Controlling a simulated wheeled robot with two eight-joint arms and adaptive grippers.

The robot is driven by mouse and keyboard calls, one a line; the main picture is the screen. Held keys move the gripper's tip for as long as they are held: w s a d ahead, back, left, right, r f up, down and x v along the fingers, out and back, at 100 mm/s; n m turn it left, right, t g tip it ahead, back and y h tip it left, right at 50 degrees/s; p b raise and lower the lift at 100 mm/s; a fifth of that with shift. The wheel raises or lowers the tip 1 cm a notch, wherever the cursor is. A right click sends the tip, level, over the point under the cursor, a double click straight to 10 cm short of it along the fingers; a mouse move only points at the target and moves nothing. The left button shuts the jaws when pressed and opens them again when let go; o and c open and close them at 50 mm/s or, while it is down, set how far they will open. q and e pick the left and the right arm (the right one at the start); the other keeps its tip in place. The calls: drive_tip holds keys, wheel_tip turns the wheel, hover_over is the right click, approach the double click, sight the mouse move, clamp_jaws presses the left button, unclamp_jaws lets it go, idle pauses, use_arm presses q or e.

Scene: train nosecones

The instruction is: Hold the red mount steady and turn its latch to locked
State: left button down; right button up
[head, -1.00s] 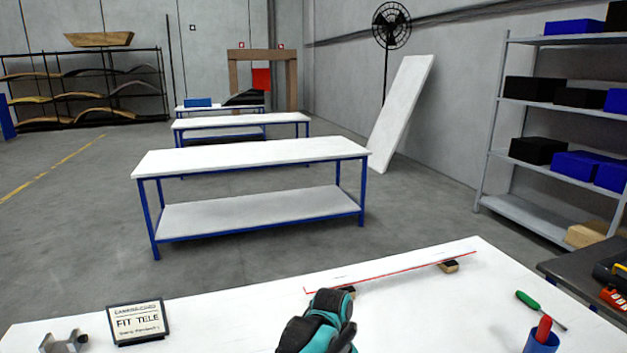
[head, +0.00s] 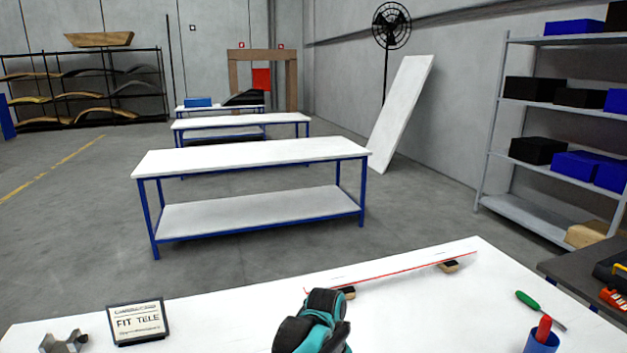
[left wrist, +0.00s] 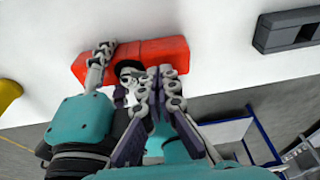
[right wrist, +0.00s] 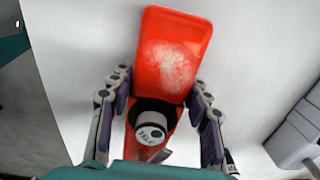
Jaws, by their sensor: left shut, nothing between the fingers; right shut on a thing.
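The red mount (right wrist: 172,55) is a long red block with a pale worn patch on its face. It also shows in the left wrist view (left wrist: 150,50), and the head view does not show it. Its latch (right wrist: 150,132) is a round black knob with a light, marked face too small to read. My right gripper (right wrist: 158,92) is shut on the mount, one finger along each side. My left gripper (left wrist: 153,72) is shut and empty, its fingertips close beside the latch and the mount's edge. I cannot tell whether they touch, and the fingers partly hide the latch.
A white tabletop (head: 420,310) lies in front of me. It holds a sign (head: 138,320), a grey metal bracket (head: 62,342), a green screwdriver (head: 528,299) and a blue cup (head: 541,341). A dark grey block (left wrist: 289,31) lies right of the mount in the left wrist view.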

use_arm(q)
drive_tip(key=s+v, duration=0.1)
drive_tip(key=v, duration=0.4)
drive_tip(key=shift+r, duration=0.55)
drive_tip(key=shift+d, duration=0.1)
use_arm(e)
drive_tip(key=o, duration=1.4)
use_arm(q)
drive_tip(key=shift+f, duration=0.1)
use_arm(e)
drive_tip(key=shift+r, duration=4.05)
